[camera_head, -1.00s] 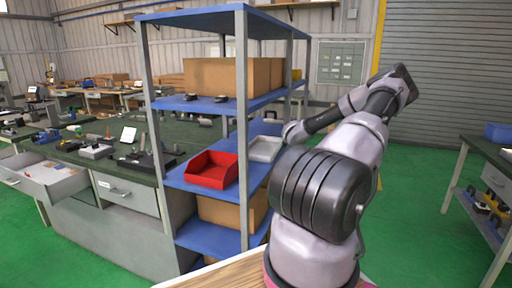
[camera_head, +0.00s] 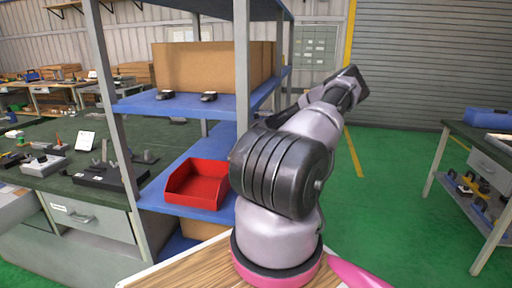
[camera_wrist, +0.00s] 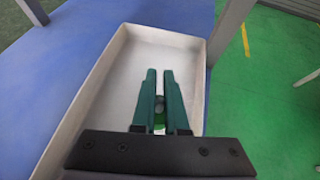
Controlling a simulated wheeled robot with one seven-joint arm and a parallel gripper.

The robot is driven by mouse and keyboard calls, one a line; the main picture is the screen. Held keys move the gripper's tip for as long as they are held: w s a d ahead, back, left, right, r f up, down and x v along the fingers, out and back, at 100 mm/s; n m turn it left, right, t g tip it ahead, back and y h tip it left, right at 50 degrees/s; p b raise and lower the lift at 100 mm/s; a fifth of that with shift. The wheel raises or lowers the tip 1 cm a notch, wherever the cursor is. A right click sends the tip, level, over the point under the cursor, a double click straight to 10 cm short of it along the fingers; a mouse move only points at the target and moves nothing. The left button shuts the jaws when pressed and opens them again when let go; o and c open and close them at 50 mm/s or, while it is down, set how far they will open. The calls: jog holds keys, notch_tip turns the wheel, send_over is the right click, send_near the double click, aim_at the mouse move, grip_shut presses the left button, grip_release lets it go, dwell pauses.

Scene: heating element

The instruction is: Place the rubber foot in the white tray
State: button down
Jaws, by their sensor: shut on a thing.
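The white tray (camera_wrist: 118,78) lies on a blue shelf, seen from above in the wrist view. My gripper (camera_wrist: 160,78) is over its inside, with two green fingers close together. The fingers are shut on a small grey round thing, the rubber foot (camera_wrist: 159,104), mostly hidden between them. I cannot tell how high it is above the tray floor. In the head view my arm hides the tray and the gripper.
A red bin (camera_head: 197,184) sits on the same blue shelf (camera_head: 160,187), to the left of my arm. A shelf post (camera_head: 242,70) stands close by. Cardboard boxes (camera_head: 200,66) are on the shelf above.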

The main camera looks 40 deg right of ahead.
notch_tip(320, 180, down, 4)
jog(key=shift+f, duration=0.15)
jog(key=c, duration=0.9)
grip_release()
jog(key=shift+s, duration=0.1)
jog(key=shift+c, duration=0.2)
jog(key=v, duration=1.2)
jog(key=shift+a, duration=0.1)
